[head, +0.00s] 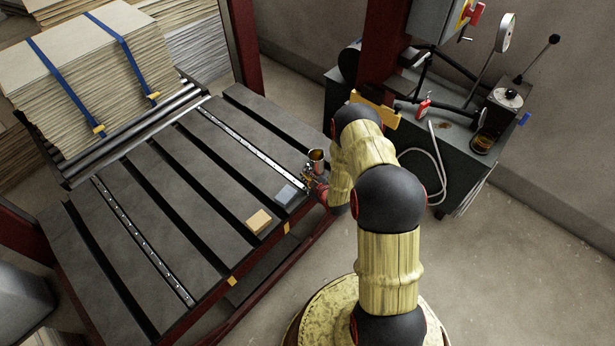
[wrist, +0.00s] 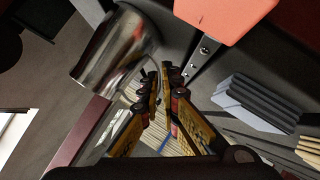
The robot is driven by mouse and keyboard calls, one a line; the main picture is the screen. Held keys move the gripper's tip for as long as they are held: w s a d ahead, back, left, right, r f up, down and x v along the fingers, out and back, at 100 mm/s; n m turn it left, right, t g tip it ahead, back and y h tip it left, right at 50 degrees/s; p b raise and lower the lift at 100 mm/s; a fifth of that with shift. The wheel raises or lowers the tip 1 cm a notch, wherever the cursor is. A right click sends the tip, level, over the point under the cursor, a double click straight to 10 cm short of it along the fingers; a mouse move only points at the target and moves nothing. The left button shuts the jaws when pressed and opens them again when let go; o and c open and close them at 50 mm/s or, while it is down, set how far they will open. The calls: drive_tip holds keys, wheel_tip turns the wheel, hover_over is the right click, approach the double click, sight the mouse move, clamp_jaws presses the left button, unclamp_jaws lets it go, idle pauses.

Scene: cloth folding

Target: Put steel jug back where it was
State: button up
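The steel jug (head: 316,156) is at the right edge of the slatted table in the head view, beside my gripper (head: 308,181). In the wrist view the shiny jug (wrist: 112,48) fills the upper left and looks tilted in that picture. Its thin curved handle reaches to the fingertips of my gripper (wrist: 162,76). The fingers are nearly together, closed at the handle. The contact is small and partly hidden by the fingers. I cannot tell whether the jug's base touches the table.
The dark slatted table (head: 188,165) has a grey-blue block (head: 286,194) and a tan block (head: 258,220) near my gripper. Stacked sheets with blue straps (head: 75,80) stand at the far left. Much of the tabletop is clear.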

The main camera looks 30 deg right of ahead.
drive_tip(key=o, duration=0.4)
drive_tip(key=shift+o, duration=0.2)
